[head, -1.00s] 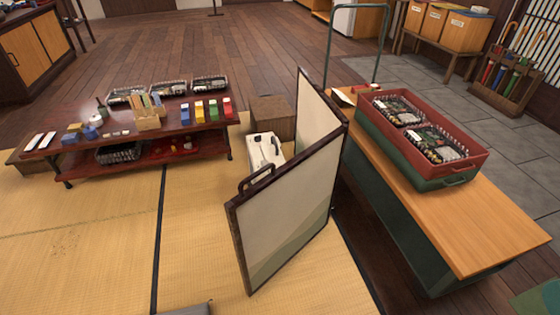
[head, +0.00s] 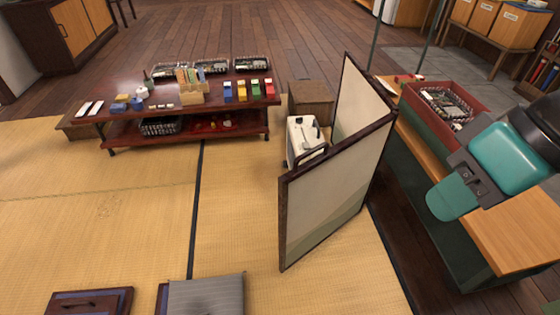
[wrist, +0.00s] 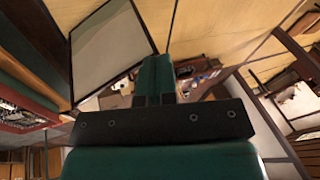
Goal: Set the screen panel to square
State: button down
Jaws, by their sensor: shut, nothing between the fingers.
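The folding screen has two cream panels in dark frames, joined at an upright hinge. Its near panel (head: 335,195), with a green hill painted low down, stands at an angle to the far panel (head: 361,100), forming a V. A screen panel (wrist: 112,48) also shows at upper left in the wrist view. My gripper (wrist: 153,82) is shut and empty, apart from the screen as far as I can tell. In the head view my teal arm is right of the screen, over the bench; its fingertips are unclear there.
A wooden-topped bench (head: 515,225) with a red crate (head: 428,118) stands right of the screen. A low dark table (head: 190,116) with blocks and baskets stands at left. A white case (head: 301,137) sits behind the screen. The tatami (head: 235,220) left of the screen is largely clear.

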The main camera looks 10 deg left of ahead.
jog(key=w+a+f+m+t+y+b, duration=0.25)
jog(key=w+a+f+m, duration=0.3)
jog(key=w+f, duration=0.45)
jog(key=m+t+b, duration=0.5)
jog(key=m, duration=0.5)
send_near(320, 157)
notch_tip(320, 157, down, 3)
jog(key=s+a, duration=0.2)
jog(key=a, duration=0.1)
jog(key=shift+y, duration=0.25)
jog(key=w+a, duration=0.1)
jog(key=w+a+r, duration=0.1)
jog(key=w, duration=0.1)
jog(key=shift+a+r, duration=0.25)
jog(key=shift+a, duration=0.05)
jog(key=shift+s, duration=0.1)
